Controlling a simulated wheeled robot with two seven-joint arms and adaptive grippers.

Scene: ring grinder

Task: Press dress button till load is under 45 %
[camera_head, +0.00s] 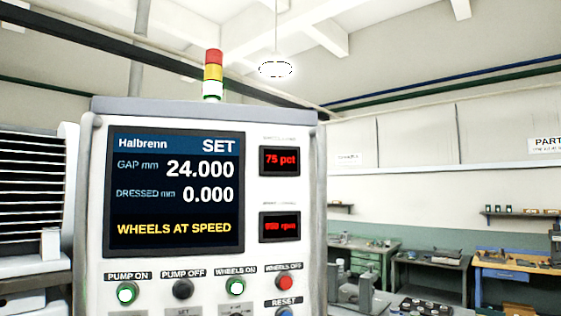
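The grinder's control panel (100,200) fills the left and middle of the head view. Its screen (180,192) reads Halbrenn, SET, gap 24.000 mm, dressed 0.000 mm and WHEELS AT SPEED. The upper red display (280,160) reads 75 pct. The lower red display (280,227) seems to read 950 rpm, but it is blurred. The PUMP ON button (126,293) and the WHEELS ON button (236,287) glow green. The PUMP OFF button (183,289) is black and the WHEELS OFF button (285,282) is red. No dress button can be made out; the lower controls are cut off. Neither gripper shows.
A signal tower (212,75) on the panel has its white-green bottom segment bright. A louvred machine housing (32,185) stands at the left. Workbenches (430,262) line the far right wall. Grey fixtures (360,292) stand right of the panel.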

